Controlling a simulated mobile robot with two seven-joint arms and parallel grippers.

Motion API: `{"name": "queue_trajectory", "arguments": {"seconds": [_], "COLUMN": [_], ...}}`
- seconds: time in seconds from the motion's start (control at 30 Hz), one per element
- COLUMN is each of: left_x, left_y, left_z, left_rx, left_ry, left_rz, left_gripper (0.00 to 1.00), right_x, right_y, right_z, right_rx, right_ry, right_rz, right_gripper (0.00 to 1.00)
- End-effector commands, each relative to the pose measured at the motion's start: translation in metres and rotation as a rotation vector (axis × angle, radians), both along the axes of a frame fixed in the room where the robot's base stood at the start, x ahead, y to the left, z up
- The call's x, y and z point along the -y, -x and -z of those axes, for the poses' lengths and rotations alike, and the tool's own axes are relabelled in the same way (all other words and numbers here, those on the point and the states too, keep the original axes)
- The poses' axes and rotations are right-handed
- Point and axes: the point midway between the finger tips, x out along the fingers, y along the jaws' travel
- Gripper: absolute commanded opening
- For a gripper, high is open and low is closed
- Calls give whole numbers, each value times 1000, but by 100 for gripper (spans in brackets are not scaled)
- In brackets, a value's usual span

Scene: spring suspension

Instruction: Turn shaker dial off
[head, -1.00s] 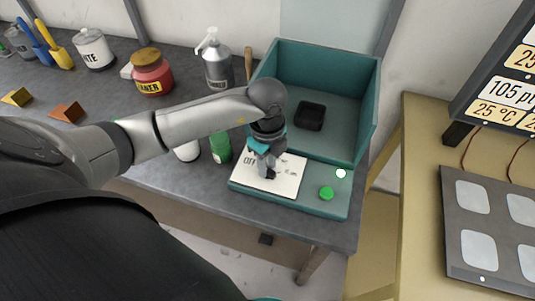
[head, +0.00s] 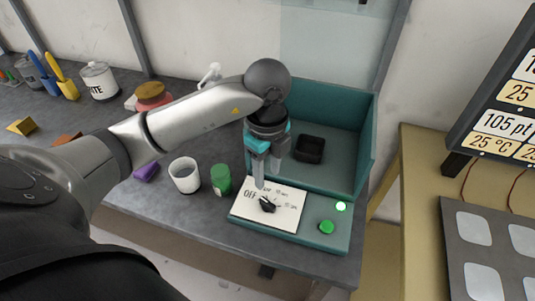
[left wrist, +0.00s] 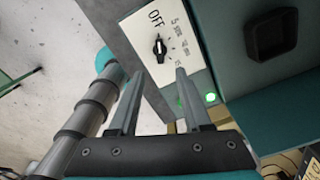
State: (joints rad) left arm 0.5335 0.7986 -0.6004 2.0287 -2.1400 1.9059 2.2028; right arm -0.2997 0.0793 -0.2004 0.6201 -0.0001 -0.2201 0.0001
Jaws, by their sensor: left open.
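The shaker dial (head: 267,204) is a small black knob on a white label plate (head: 290,212) printed with OFF and other settings, at the front of the teal shaker (head: 367,150). In the left wrist view the dial (left wrist: 160,47) has its narrow end toward the OFF mark. My left gripper (head: 267,180) is open and empty, above and behind the dial, apart from it. The wrist view shows its two fingers (left wrist: 159,76) spread, with the dial beyond the tips. My right gripper is not in view.
A green button (head: 327,227) and a lit green lamp (head: 341,206) sit right of the plate. A black square tray (head: 309,149) lies in the shaker. A green bottle (head: 221,180) and white cup (head: 184,176) stand left of it. Open floor lies in front.

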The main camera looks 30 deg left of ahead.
Motion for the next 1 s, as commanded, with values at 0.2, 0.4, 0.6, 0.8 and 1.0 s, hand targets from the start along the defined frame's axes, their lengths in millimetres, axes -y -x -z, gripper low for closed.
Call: {"name": "queue_trajectory", "arguments": {"seconds": [0.2,0.4,0.6,0.8,1.0], "left_x": [0,0,0,0,0], "left_y": [-1,0,0,0,0], "left_z": [-36,-45,-45,-45,-45], "left_rx": [3,1,0,0,0], "left_ry": [0,0,-1,0,0], "left_rz": [-1,0,-1,-1,-1], "left_gripper": [49,49,49,49,49], "right_x": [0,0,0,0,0], "right_y": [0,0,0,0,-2], "right_z": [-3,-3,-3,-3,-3], "right_rx": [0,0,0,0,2], "right_ry": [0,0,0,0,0], "right_rz": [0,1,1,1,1], "right_gripper": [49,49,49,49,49]}}
